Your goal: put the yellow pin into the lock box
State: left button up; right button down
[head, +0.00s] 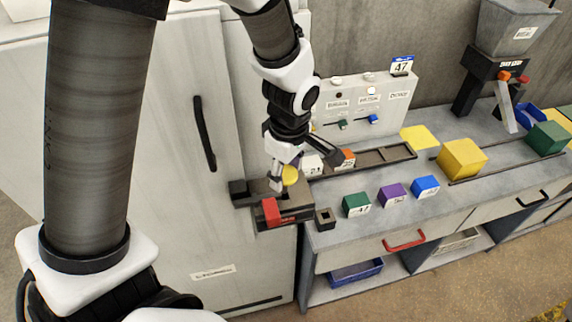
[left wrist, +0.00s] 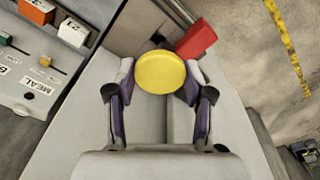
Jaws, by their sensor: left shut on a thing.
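My left gripper (head: 284,174) is shut on the pin, over the dark lock box (head: 294,213) at the cabinet's right edge. A red block (head: 270,211) is on the box's front; it also shows in the left wrist view (left wrist: 197,38). The pin's lower end is hidden, so I cannot tell whether it is inside the box. My right gripper is not in view.
A grey counter (head: 330,233) stands to the right, with a green block (head: 355,204), a purple block (head: 393,195), a blue block (head: 425,187) and a small dark square socket (head: 325,219). A panel (head: 385,92) marked 47 stands behind. The cabinet (head: 150,180) is at left.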

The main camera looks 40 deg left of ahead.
aim_at(286, 175)
pick_arm(q)
jog(key=f, duration=0.1)
jog(key=f+b, duration=0.2)
jog(key=f, duration=0.1)
jog(key=shift+w+a+f, duration=0.1)
jog(key=shift+w+a, duration=0.2)
jog(key=shift+w, duration=0.05)
jog(key=shift+w+f+b, duration=0.2)
jog(key=shift+b, duration=0.15)
jog(key=shift+s+d+r, duration=0.15)
jog(key=shift+s+r, duration=0.1)
jog(key=shift+s, duration=0.1)
jog(key=shift+w+f, duration=0.1)
jog(key=shift+w, duration=0.1)
jog(key=shift+s, duration=0.2)
jog(key=shift+w, duration=0.1)
jog(key=shift+f+b, duration=0.3)
jog(key=shift+f, duration=0.25)
